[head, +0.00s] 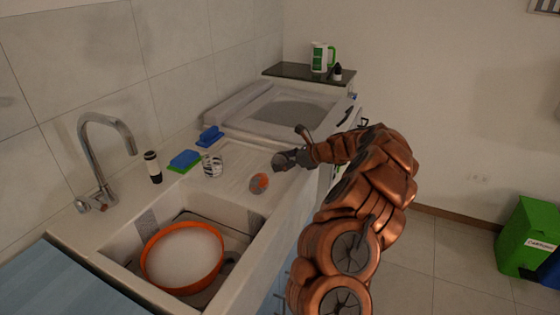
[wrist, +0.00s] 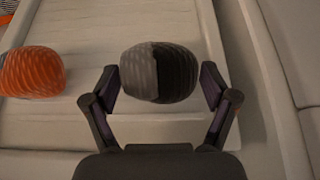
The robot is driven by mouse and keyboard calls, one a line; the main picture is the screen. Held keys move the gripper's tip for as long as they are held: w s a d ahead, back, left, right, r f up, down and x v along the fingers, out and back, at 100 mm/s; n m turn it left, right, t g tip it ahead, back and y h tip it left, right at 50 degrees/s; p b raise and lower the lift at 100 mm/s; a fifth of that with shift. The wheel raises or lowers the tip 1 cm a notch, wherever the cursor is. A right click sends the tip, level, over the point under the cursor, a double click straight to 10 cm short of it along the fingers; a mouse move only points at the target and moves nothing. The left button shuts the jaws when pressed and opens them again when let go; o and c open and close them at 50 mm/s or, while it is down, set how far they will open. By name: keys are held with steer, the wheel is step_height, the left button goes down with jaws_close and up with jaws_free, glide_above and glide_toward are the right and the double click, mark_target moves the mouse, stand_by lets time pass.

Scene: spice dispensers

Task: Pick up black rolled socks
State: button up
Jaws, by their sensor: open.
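The black rolled socks (wrist: 177,72) form a ball, grey on the left half and black on the right, on the pale ridged drainboard in the wrist view. My gripper (wrist: 161,82) is open, with one finger on each side of the ball. Small gaps seem to show between the fingers and the socks. In the head view my gripper (head: 289,158) is low over the right part of the drainboard, and the socks (head: 279,162) are partly hidden by it.
An orange-grey ball (head: 259,183) lies close to the left, also in the wrist view (wrist: 31,72). A white patterned ball (head: 213,166) and blue-green sponges (head: 184,160) lie farther left. The sink holds an orange bowl (head: 152,247). A dark pepper-mill-like dispenser (head: 153,168) stands near the tap.

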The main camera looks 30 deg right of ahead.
mark_target(279, 153)
steer(key=c, duration=0.8)
steer(key=shift+r, duration=0.1)
steer(key=shift+c, duration=0.2)
step_height(279, 153, up, 3)
steer(key=shift+r+b, duration=0.2)
steer(key=shift+b, duration=0.15)
steer(key=s+a, duration=0.2)
steer(key=s, duration=0.2)
steer(key=s+a+r+b, duration=0.1)
steer(key=s+a, duration=0.2)
steer(key=s, duration=0.2)
steer(key=s+a+b, duration=0.1)
steer(key=s+a, duration=0.2)
steer(key=s, duration=0.2)
steer(key=shift+r, duration=0.2)
